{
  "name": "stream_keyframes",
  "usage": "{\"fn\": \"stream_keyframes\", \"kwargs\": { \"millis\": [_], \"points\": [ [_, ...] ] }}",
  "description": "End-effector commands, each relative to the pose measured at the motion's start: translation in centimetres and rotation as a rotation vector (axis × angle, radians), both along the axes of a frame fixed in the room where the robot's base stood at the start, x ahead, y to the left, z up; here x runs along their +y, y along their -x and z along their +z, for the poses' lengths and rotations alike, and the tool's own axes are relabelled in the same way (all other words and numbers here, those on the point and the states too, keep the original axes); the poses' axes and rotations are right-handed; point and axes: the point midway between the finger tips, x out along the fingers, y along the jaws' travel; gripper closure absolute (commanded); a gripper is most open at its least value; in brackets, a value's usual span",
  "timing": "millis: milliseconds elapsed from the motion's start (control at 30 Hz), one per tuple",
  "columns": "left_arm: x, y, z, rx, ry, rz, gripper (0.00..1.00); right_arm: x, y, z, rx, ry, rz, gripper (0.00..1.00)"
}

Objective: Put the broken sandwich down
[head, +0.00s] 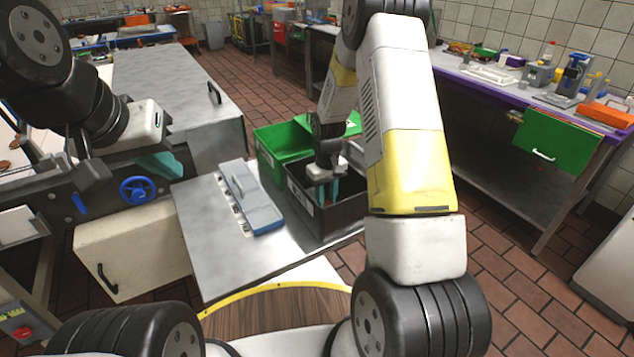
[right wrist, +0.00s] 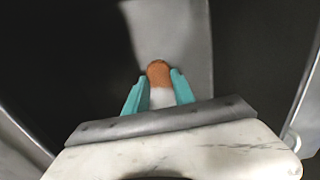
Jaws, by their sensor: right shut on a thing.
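The broken sandwich (right wrist: 158,72) shows in the right wrist view as a small brown piece with white below it, between my teal fingers. My right gripper (right wrist: 160,88) is shut on it. In the head view my right gripper (head: 327,193) points down inside the black bin (head: 338,222); the sandwich cannot be made out there. My left gripper (head: 165,163) is at the left beside the machine, its teal fingers partly visible; I cannot tell whether it is open.
A green bin (head: 272,150) stands behind the black bin. A blue-grey device (head: 250,200) lies on the metal table (head: 205,225) to the left. A long workbench with a purple edge (head: 500,85) runs along the right. Tiled floor is free between.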

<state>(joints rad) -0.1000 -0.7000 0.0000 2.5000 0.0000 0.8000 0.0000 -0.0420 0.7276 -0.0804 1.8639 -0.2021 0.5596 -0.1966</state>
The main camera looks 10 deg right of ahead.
Motion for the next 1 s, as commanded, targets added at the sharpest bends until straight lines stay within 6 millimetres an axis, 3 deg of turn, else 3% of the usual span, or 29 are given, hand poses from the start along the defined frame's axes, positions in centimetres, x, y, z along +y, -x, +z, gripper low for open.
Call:
{"fn": "stream_keyframes", "kwargs": {
  "millis": [333, 367, 467, 833, 1000],
  "points": [
    [0.0, 0.0, 0.0, 0.0, 0.0, 0.0, 1.0, 0.0, 0.0, -0.4, 0.0, 0.0, 0.0, 1.0],
    [0.0, 0.0, 0.0, 0.0, 0.0, 0.0, 1.0, 0.0, 0.0, -0.4, -0.001, 0.0, 0.0, 0.68],
    [0.0, 0.0, 0.0, 0.0, 0.0, 0.0, 1.0, 0.0, 0.0, -0.4, -0.001, 0.0, 0.0, 0.48],
    [0.0, 0.0, 0.0, 0.0, 0.0, 0.0, 1.0, 0.0, -0.1, -0.1, -0.002, 0.0, 0.0, 0.48],
    [0.0, 0.0, 0.0, 0.0, 0.0, 0.0, 1.0, 0.0, -0.2, 2.2, -0.006, 0.0, 0.0, 0.48]
  ]
}}
